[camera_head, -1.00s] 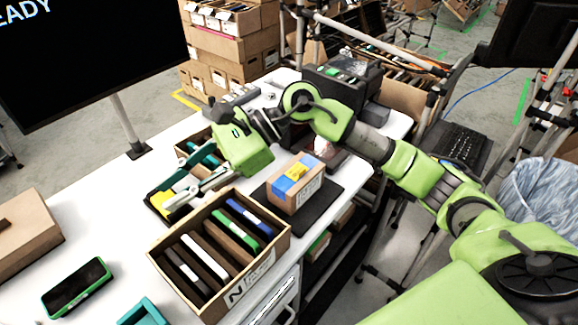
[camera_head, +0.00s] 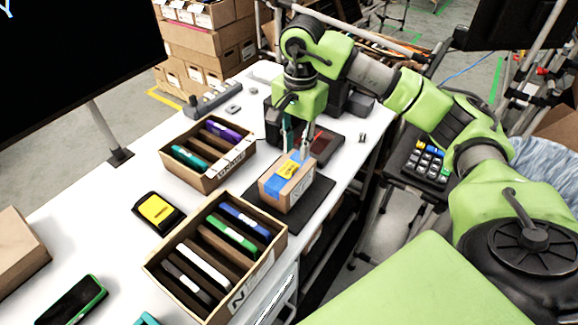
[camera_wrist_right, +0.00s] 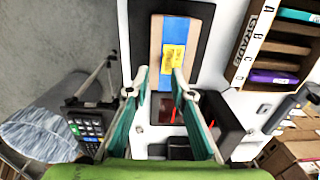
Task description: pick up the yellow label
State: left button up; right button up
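The yellow label (camera_head: 289,168) lies on the top of a small cardboard box, over blue tape (camera_head: 275,184). In the right wrist view the label (camera_wrist_right: 173,58) shows dark writing and the blue tape is around it. The cardboard box (camera_head: 297,190) stands on a black mat (camera_head: 314,205). My right gripper (camera_head: 294,150) points down at the box's far end, close to the label. I cannot tell whether the fingertips touch the box. My left gripper is not in view.

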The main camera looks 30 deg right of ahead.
aim_at(292, 170)
jog(key=shift+f, duration=0.9)
jog(key=shift+a+f+p, duration=0.2)
jog(key=shift+f+p, duration=0.4)
jog(key=shift+p, duration=0.05)
jog(key=f, duration=0.1)
jog(key=f+p, duration=0.1)
jog(key=f, duration=0.1)
jog(key=shift+w+a+f+p, duration=0.1)
jog(key=shift+w+f+p, duration=0.15)
jog(key=shift+w+p, duration=0.05)
jog(key=shift+f, duration=0.35)
grip_shut()
